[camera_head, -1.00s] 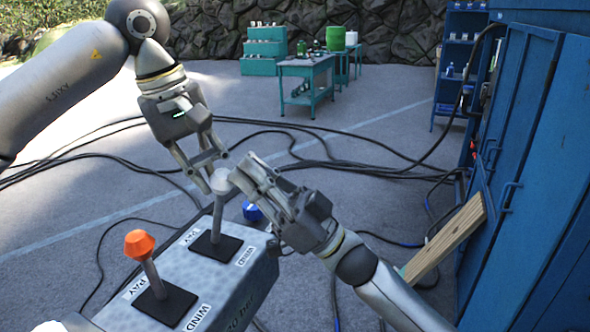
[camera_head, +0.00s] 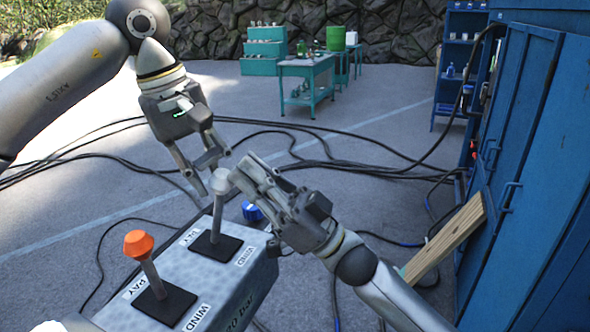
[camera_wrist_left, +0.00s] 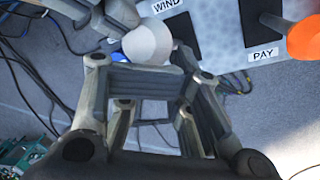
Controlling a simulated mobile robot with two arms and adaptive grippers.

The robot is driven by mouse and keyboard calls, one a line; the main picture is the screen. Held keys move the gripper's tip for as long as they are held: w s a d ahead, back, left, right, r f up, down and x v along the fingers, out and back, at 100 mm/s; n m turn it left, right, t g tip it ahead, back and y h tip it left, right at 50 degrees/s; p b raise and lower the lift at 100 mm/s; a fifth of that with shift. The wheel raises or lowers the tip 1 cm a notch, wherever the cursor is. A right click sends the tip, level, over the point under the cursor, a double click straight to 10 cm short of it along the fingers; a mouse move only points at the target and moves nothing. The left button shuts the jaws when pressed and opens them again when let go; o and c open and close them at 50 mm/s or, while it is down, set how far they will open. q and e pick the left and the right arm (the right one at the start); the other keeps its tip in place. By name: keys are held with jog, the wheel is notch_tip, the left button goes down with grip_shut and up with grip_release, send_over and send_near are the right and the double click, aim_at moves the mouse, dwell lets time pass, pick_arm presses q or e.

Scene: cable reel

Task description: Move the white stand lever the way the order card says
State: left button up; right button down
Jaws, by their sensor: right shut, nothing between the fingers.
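The white lever (camera_head: 218,210) stands in a black slot plate on the grey control stand (camera_head: 255,285), close to upright in the head view. Its far-left label reads PAY (camera_head: 191,237) and its near-right label reads WIND (camera_head: 245,255). My left gripper (camera_head: 212,171) is open just above and left of the white knob, with nothing held. In the left wrist view the knob (camera_wrist_left: 148,42) sits beyond the fingers, not clearly between them. My right gripper (camera_head: 243,168) is shut and empty, close to the knob's right side; contact cannot be told. No order card shows.
An orange-knobbed lever (camera_head: 138,244) stands nearer on the same stand, leaning left, with its own PAY and WIND labels. Black cables (camera_head: 330,165) cross the ground. A blue cabinet (camera_head: 545,130) and a wooden plank (camera_head: 447,238) are at the right.

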pick_arm(q)
jog(key=o, duration=0.7)
jog(key=shift+f, duration=0.1)
